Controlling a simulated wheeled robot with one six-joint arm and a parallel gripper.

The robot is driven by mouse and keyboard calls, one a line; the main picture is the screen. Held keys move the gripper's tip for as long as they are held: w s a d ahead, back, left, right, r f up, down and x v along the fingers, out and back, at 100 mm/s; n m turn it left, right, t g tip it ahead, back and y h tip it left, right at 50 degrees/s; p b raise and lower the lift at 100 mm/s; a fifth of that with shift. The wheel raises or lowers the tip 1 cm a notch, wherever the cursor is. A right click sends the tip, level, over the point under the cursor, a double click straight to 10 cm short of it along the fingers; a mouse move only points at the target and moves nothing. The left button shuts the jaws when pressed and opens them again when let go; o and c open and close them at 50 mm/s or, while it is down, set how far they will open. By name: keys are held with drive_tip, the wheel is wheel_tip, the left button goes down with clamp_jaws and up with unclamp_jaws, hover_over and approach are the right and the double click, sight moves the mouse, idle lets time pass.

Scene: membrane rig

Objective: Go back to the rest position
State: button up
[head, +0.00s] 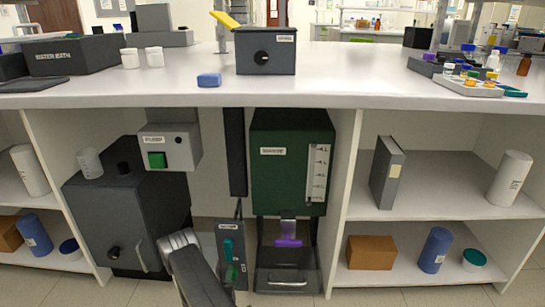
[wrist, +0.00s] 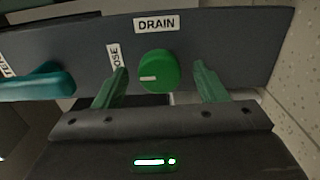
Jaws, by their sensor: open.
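My gripper (wrist: 160,78) is open in the wrist view, with one green finger on each side of a round green knob (wrist: 158,72) under the label DRAIN. The knob carries a white mark pointing left. Nothing is visibly gripped, and I cannot tell whether the fingers touch the knob. A teal lever (wrist: 38,84) stands to the left on the same dark panel (wrist: 230,45). In the head view my arm (head: 190,268) reaches low toward the narrow panel (head: 225,233); my fingertips cannot be made out there.
A dark grey box (head: 108,220) stands left of my arm under the bench. A green unit (head: 290,150) hangs to the right, above a dark tray (head: 288,283) and a purple piece (head: 288,241). The bench top (head: 350,85) overhangs, and shelves flank both sides.

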drive_tip(key=shift+s+m+p, duration=0.55)
drive_tip(key=shift+s+m, duration=0.05)
drive_tip(key=shift+m, duration=1.9)
drive_tip(key=shift+s+m+p, duration=0.55)
drive_tip(key=shift+m, duration=1.95)
drive_tip(key=shift+s+m+p, duration=0.55)
drive_tip(key=shift+s+m, duration=0.05)
drive_tip(key=shift+m, duration=1.9)
